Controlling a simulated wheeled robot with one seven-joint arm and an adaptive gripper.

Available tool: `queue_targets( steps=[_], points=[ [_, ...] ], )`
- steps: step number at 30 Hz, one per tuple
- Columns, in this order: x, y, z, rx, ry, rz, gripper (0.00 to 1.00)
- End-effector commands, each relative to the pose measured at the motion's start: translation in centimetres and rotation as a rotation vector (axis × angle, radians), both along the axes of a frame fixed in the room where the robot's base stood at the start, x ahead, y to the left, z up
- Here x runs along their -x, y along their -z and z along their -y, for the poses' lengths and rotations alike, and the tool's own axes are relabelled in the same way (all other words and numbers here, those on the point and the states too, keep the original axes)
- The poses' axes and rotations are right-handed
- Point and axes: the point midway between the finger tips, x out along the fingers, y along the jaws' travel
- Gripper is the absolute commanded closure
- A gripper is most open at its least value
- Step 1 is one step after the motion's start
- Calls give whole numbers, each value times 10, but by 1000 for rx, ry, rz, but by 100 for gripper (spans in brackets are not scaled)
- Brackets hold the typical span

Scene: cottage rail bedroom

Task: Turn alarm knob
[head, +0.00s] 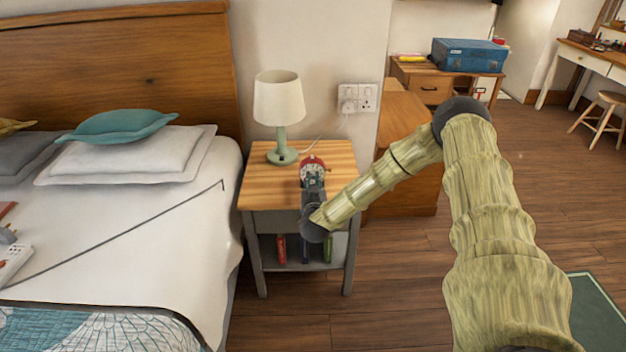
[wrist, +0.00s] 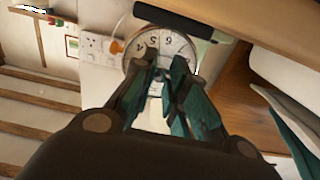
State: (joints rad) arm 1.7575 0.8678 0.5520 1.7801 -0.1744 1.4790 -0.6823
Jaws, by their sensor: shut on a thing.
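My gripper (head: 312,182) is right in front of the clock. In the wrist view its two fingertips (wrist: 165,66) are close together against the dial, shut on a small part there. The fingers hide the alarm knob and the lower dial, so the knob's angle cannot be told.
A lamp (head: 279,100) with a cream shade and green base stands behind the clock to the left. A wall socket plate (head: 357,98) is behind. The bed (head: 190,215) is close on the left, a wooden cabinet (head: 408,120) on the right.

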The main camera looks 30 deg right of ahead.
Motion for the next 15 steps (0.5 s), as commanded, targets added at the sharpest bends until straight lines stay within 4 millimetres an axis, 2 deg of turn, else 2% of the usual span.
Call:
queue_targets(
  steps=[9, 10, 13, 15],
  points=[
    [0, 1, 1, 4, 2, -1, 100],
    [0, 0, 1, 4, 2, -1, 82],
    [0, 0, 1, 4, 2, -1, 64],
    [0, 0, 1, 4, 2, -1, 61]
  ],
)
